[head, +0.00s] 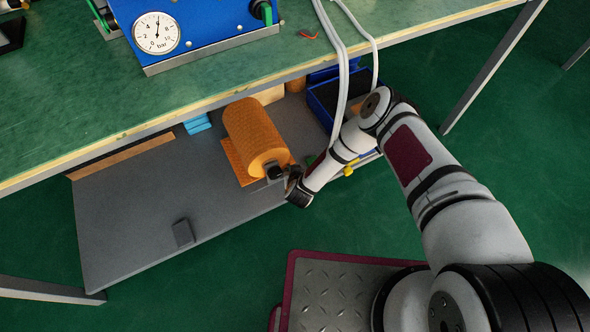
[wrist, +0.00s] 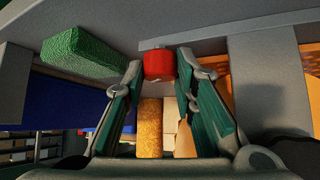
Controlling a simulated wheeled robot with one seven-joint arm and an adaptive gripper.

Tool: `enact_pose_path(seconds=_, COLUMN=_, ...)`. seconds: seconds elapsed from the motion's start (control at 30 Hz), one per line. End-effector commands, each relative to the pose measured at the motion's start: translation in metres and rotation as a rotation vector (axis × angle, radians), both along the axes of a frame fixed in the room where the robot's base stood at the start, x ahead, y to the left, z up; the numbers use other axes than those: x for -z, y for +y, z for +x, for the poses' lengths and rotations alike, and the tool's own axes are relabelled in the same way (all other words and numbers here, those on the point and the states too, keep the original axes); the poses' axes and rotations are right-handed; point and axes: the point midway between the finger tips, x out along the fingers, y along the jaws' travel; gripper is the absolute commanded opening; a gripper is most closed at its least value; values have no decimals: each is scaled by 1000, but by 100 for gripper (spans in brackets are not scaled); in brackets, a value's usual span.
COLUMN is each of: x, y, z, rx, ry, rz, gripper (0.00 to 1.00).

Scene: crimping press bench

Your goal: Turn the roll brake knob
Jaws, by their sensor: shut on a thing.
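The roll brake knob (wrist: 158,64) is a red knob in the wrist view, at the top centre below a grey surface. My gripper (wrist: 159,62) has its two teal-padded fingers on either side of it, with the fingertips closed on it. In the head view my gripper (head: 284,176) is at the front end of the orange roll (head: 252,130), on the lower shelf. The knob cannot be made out in the head view. How far it is turned does not show.
The bench top (head: 80,110) overhangs the grey lower shelf (head: 130,210). A blue bin (head: 325,106) stands right of the roll, and pale hoses (head: 343,60) hang down in front of it. A green block (wrist: 85,52) shows upper left in the wrist view.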

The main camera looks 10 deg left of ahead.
Motion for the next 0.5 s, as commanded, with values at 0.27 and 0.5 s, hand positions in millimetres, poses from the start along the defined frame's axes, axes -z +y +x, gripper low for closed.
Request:
enact_pose_path(seconds=0.27, x=0, y=-1, z=1, rx=4, ry=0, rz=-1, gripper=0)
enact_pose_path(seconds=0.5, x=0, y=0, z=1, rx=3, ry=0, rz=-1, gripper=45)
